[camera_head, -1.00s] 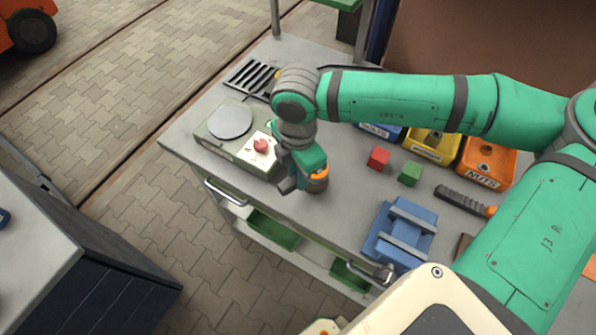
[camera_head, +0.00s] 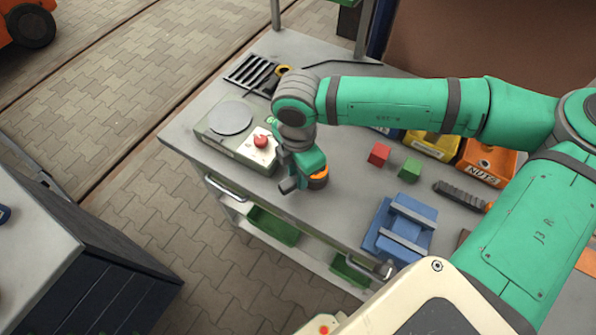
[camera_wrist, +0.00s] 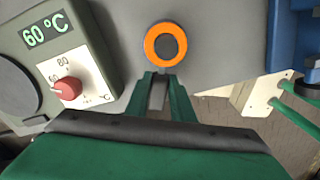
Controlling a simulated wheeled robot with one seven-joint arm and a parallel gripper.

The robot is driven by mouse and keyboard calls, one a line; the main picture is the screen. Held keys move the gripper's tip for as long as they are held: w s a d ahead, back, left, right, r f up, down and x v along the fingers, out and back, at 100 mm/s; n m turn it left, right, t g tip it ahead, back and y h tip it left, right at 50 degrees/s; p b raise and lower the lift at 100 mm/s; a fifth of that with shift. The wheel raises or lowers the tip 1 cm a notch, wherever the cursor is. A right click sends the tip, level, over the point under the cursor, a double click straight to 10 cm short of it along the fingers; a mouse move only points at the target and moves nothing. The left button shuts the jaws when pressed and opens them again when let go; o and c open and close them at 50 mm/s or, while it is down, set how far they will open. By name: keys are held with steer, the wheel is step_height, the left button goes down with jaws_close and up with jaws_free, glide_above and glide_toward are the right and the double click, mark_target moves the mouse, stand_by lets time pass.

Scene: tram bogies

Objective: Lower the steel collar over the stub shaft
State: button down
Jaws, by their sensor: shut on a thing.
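A round dark piece with an orange ring on top (camera_head: 319,177), which I take to be the steel collar, is at my gripper (camera_head: 308,181) above the front part of the grey bench. In the wrist view the orange ring (camera_wrist: 150,46) with its dark centre lies just past the fingertips of my gripper (camera_wrist: 160,78). My gripper is shut on the collar. The stub shaft cannot be told apart; the collar, the hand and the fingers hide what is below. Whether the collar touches anything beneath it cannot be seen.
A heater box (camera_head: 247,151) with a red knob and a 60 °C display stands close left of my gripper. A red block (camera_head: 379,154), a green block (camera_head: 410,170) and a blue fixture (camera_head: 402,228) are to the right.

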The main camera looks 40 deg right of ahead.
steer(key=shift+f, duration=0.3)
steer(key=c, duration=1.5)
jaws_free()
steer(key=shift+o, duration=0.2)
steer(key=shift+r, duration=0.1)
step_height(320, 180, up, 11)
steer(key=shift+f, duration=0.2)
steer(key=shift+f, duration=0.1)
